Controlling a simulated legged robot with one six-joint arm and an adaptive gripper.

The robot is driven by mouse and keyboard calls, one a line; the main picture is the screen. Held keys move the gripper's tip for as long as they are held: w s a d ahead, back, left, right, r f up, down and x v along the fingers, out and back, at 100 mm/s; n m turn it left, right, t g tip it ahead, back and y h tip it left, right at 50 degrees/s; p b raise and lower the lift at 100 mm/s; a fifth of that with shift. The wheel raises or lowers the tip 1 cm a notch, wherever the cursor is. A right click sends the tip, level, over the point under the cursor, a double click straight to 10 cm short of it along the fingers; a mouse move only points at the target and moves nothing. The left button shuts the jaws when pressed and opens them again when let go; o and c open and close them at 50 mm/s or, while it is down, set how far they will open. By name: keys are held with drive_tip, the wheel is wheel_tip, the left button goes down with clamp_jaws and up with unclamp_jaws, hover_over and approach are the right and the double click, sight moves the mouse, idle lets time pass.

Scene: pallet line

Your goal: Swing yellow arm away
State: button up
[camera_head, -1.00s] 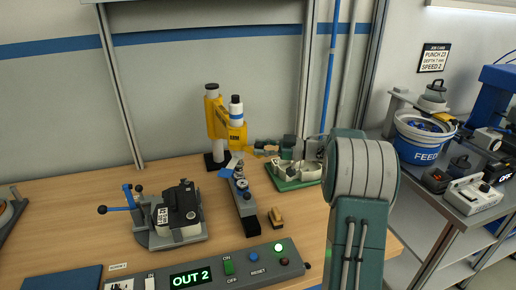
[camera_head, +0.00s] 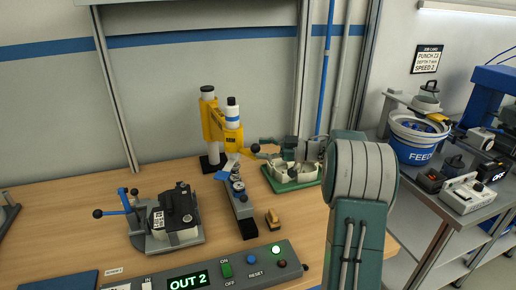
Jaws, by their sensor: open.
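Exact finger positions are hard to make out.
The white fixture on a green base (camera_head: 290,185) stands right of the yellow arm. A grey rail with knobs (camera_head: 241,208) lies in front. A clamp device (camera_head: 168,220) sits left. The control panel (camera_head: 222,272) reads OUT 2. A FEED bucket (camera_head: 414,157) stands on the right table.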

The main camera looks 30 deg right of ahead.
drive_tip(key=v, duration=1)
drive_tip(key=shift+d, duration=0.45)
